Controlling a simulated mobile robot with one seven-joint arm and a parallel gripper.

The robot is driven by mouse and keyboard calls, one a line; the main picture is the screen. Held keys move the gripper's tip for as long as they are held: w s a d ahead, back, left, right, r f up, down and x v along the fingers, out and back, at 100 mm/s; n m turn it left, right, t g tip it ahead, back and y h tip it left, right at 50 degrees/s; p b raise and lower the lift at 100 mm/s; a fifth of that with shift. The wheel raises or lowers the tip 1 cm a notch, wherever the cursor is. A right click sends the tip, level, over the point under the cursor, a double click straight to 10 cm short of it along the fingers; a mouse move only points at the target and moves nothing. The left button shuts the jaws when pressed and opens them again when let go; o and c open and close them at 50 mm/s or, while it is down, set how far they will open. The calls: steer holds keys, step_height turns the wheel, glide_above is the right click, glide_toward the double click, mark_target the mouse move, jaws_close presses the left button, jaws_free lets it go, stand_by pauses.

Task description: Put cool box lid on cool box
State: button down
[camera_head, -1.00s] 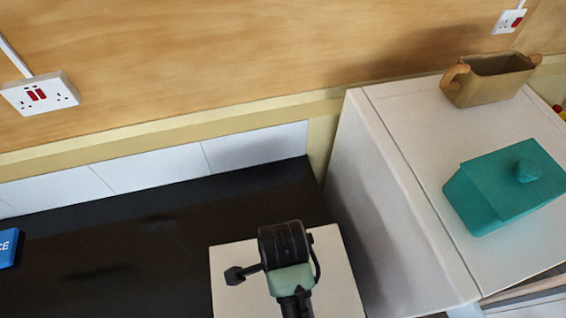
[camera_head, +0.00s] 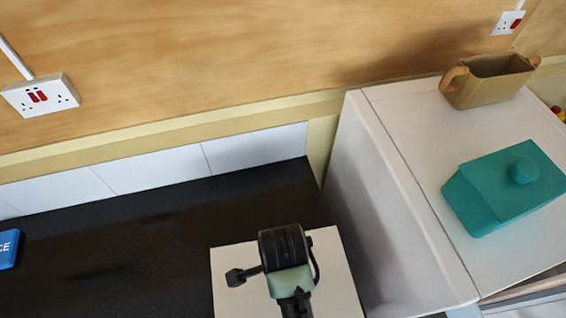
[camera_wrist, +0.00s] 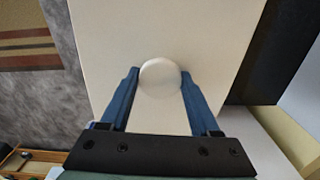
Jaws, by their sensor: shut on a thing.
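A flat white lid (camera_wrist: 190,25) with a round white knob (camera_wrist: 160,78) fills the middle of the wrist view. My gripper (camera_wrist: 160,82) is shut on the knob, one blue finger on each side. In the head view the white lid (camera_head: 342,272) shows beneath my arm, in front of the dark counter. My arm covers part of it, and the fingers are hidden there. A blue object with the letters "CE" (camera_head: 8,249) is cut off at the left edge. I cannot tell whether it is the cool box.
A black counter (camera_head: 130,250) lies mostly clear at the left. A taller white unit (camera_head: 420,130) stands at the right, bearing a tan open container with handles (camera_head: 485,88) and a teal lidded box (camera_head: 490,195). A plywood wall (camera_head: 250,50) with sockets (camera_head: 40,95) stands behind.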

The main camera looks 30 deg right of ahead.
steer(key=shift+f, duration=0.15)
steer(key=shift+c, duration=0.2)
jaws_free()
